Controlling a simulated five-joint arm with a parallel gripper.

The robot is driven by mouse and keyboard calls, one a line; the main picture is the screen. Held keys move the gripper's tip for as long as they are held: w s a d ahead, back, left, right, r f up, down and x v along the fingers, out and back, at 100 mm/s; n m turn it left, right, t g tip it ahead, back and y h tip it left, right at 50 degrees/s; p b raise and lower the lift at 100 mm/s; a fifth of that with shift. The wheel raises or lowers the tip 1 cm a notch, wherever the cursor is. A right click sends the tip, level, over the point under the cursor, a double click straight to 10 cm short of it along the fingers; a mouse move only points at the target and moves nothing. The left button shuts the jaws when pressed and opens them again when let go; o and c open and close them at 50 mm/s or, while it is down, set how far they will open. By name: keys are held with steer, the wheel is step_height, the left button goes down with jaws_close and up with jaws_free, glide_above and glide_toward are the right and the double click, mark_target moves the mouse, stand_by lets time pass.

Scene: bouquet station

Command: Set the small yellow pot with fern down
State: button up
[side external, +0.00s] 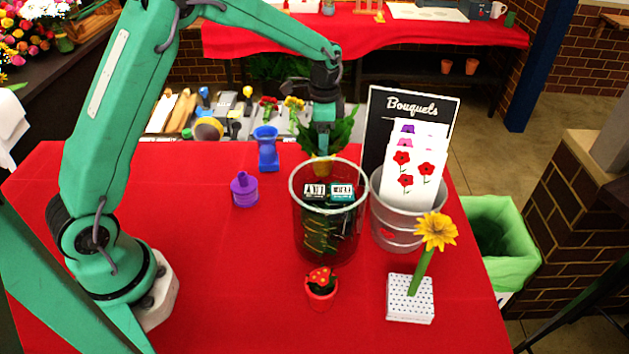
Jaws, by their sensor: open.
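The small yellow pot (323,168) with its green fern (343,131) is behind the clear round container (327,210), near the back edge of the red table (220,280). The pot's lower part is seen only through the container's rim, so I cannot tell whether its base touches the table. My gripper (323,150) points down among the fern leaves, right above the pot. It is open, with its fingertips close to the pot; the leaves partly hide them.
A metal bucket of cards (402,220) and the Bouquets board (385,110) stand to the right. A small red pot (321,289) and a white dotted block with yellow flower (410,299) are in front.

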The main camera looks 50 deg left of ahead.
step_height(320, 180, up, 12)
steer(key=shift+f, duration=0.25)
stand_by(0.3)
steer(key=shift+s, duration=0.1)
stand_by(0.4)
steer(key=s+r+n+t, duration=0.35)
steer(key=s+r, duration=0.45)
steer(key=s, duration=0.5)
steer(key=s+f+n+t, duration=0.1)
steer(key=s+n, duration=0.1)
steer(key=s, duration=0.6)
steer(key=s+d+f+n+t, duration=0.1)
steer(key=s+f+n, duration=0.1)
steer(key=s, duration=0.5)
steer(key=shift+s+n, duration=0.35)
steer(key=shift+n, duration=0.4)
